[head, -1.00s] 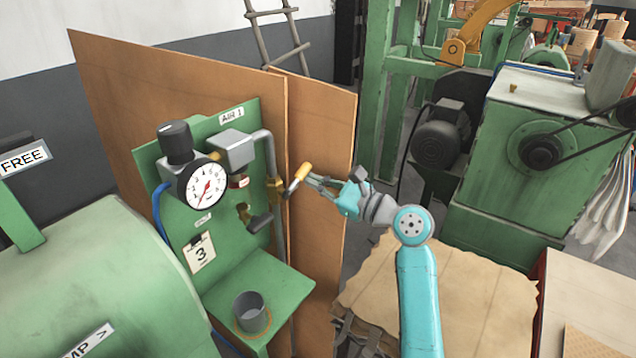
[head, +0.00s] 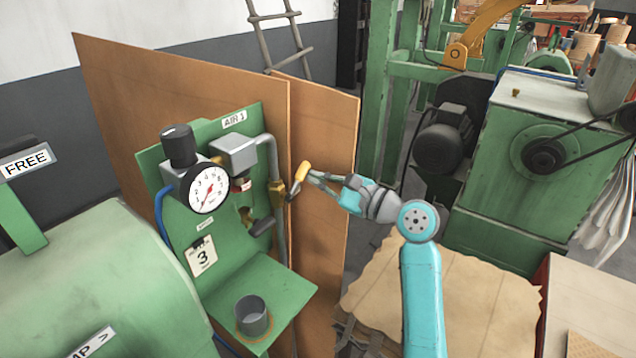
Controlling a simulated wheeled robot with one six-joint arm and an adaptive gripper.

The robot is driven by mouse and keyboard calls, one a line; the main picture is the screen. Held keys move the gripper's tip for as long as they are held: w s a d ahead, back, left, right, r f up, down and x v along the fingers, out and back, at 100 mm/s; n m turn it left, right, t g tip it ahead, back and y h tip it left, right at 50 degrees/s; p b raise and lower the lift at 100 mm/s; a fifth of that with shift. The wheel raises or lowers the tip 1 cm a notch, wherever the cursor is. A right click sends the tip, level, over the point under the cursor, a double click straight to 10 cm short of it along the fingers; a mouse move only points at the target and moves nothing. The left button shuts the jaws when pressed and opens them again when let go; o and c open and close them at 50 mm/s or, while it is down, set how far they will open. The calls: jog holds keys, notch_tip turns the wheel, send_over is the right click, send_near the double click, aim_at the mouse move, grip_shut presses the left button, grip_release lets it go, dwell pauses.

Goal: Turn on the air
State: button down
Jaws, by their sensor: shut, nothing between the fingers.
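The green air panel (head: 225,222) labelled AIR 1 stands left of centre. It carries a pressure gauge (head: 209,190), a black regulator knob (head: 178,146) and a grey box (head: 234,154). A yellow-tipped valve lever (head: 299,178) slants up and right from a brass valve (head: 277,194) on the grey pipe. My gripper (head: 312,176) is shut and empty, its fingertips right beside the yellow grip; I cannot tell whether they touch. A second, dark handle (head: 262,226) sits lower on the panel.
Brown boards (head: 325,150) stand behind the panel. A grey cup (head: 252,315) sits on the panel's shelf. A green machine with a motor (head: 441,138) is at the right. A cardboard-covered surface (head: 480,300) lies below my arm. A green tank (head: 90,270) is at the lower left.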

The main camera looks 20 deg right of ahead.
aim_at(306, 171)
jog(key=a+r+n, duration=0.1)
jog(key=n, duration=0.2)
jog(key=s+r+n, duration=0.1)
jog(key=n, duration=0.2)
jog(key=s+a+r+n, duration=0.1)
jog(key=n, duration=0.1)
jog(key=shift+a+r+n, duration=0.35)
jog(key=shift+r+n, duration=0.05)
jog(key=shift+s+a+r, duration=0.15)
jog(key=shift+a, duration=0.2)
jog(key=shift+s, duration=0.15)
